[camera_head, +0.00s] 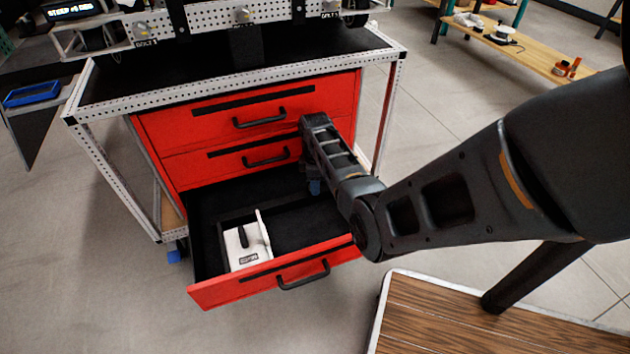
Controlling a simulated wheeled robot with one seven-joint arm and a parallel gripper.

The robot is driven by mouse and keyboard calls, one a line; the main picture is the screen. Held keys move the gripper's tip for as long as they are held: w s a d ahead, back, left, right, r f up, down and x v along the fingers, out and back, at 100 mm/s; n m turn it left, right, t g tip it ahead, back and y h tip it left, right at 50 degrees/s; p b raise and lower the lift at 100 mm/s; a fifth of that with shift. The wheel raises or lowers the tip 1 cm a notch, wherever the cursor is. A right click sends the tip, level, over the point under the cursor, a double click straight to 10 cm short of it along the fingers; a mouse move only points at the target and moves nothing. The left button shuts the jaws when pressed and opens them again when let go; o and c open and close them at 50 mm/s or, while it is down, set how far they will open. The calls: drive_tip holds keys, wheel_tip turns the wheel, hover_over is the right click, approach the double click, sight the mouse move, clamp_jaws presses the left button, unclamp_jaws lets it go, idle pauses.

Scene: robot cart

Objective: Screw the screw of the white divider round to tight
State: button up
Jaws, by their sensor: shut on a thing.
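The white divider (262,231) stands upright as a thin panel beside a white block-like part (246,251) in the front left of the open bottom drawer. A dark, narrow shape (242,237) shows on the white part. I cannot make out the divider's screw. My gripper (315,187) points down over the back right of the drawer, to the right of the divider and apart from it in the picture. Its lower end looks blue and is small. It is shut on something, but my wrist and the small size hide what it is.
The red cabinet's bottom drawer (215,293) is pulled out; the two drawers above (180,125) are shut. My arm crosses the drawer's right side. A wood-topped surface (450,320) stands at the front right. A blue tray (32,94) lies far left.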

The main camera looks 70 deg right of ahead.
drive_tip(key=m+p, duration=0.2)
drive_tip(key=m, duration=0.1)
drive_tip(key=shift+a+r, duration=0.1)
drive_tip(key=shift+r, duration=0.05)
drive_tip(key=m+p, duration=0.2)
drive_tip(key=m, duration=0.3)
drive_tip(key=shift+a, duration=0.1)
drive_tip(key=m+p, duration=0.1)
drive_tip(key=m, duration=0.2)
drive_tip(key=shift+m, duration=0.3)
drive_tip(key=m, duration=0.3)
drive_tip(key=shift+w+m, duration=0.1)
drive_tip(key=shift+m, duration=0.2)
drive_tip(key=m, duration=0.3)
drive_tip(key=shift+m+p, duration=0.3)
drive_tip(key=shift+p, duration=0.1)
drive_tip(key=m, duration=0.3)
drive_tip(key=shift+w+m, duration=0.1)
drive_tip(key=shift+m, duration=0.2)
drive_tip(key=m, duration=0.3)
drive_tip(key=shift+f+m, duration=0.2)
drive_tip(key=shift+m, duration=0.1)
drive_tip(key=shift+w+m, duration=0.1)
drive_tip(key=shift+m, duration=1.7)
